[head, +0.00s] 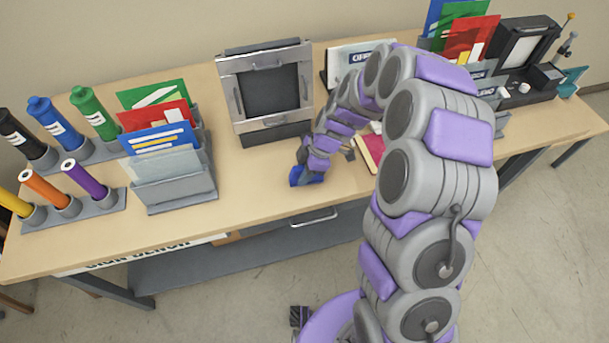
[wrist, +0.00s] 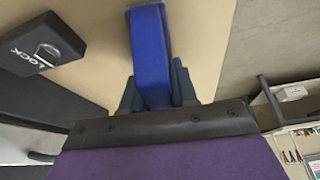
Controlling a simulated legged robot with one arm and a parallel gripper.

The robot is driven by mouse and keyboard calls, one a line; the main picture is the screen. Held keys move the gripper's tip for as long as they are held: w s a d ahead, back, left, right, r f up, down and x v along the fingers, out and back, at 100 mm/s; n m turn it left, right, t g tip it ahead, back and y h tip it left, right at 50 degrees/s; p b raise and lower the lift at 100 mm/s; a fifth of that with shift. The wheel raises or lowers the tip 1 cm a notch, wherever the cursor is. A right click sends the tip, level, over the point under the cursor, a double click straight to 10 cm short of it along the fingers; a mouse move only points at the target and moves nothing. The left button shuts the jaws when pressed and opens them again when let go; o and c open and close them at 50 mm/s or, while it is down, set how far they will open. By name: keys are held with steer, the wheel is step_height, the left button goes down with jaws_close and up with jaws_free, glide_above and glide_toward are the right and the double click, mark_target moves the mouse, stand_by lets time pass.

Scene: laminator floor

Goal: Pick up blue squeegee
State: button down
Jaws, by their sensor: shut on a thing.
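The blue squeegee (wrist: 150,55) is between the two fingers of my gripper (wrist: 157,90) in the wrist view, and the fingers are shut on it. In the head view the blue squeegee (head: 308,177) shows as a small blue piece at the end of my arm, near the front edge of the bench. My gripper (head: 306,168) is low over the bench top there, largely hidden by the wrist. I cannot tell whether the squeegee touches the bench top.
The wooden bench (head: 255,195) has clear room left of my gripper. A framed grey device (head: 268,90) stands behind, and a grey folder holder (head: 175,180) stands left. A red book (head: 371,150) lies right, partly behind my arm. A black lock block (wrist: 40,45) shows in the wrist view.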

mark_target(298, 166)
steer(key=shift+a+r, duration=0.35)
steer(key=shift+r, duration=0.15)
steer(key=shift+w+a+r+p, duration=0.15)
steer(key=shift+r+p, duration=0.15)
steer(key=shift+r, duration=0.3)
steer(key=shift+s+a+r+p, duration=0.1)
steer(key=shift+r+p, duration=0.15)
steer(key=shift+r, duration=0.35)
steer(key=shift+d+r, duration=0.2)
steer(key=shift+d, duration=0.4)
steer(key=s+d, duration=0.1)
steer(key=d, duration=0.4)
steer(key=s+d+p, duration=0.1)
steer(key=d, duration=0.4)
steer(key=s+d+r+p, duration=0.1)
steer(key=d, duration=0.4)
steer(key=shift+s, duration=0.1)
steer(key=shift+d, duration=0.1)
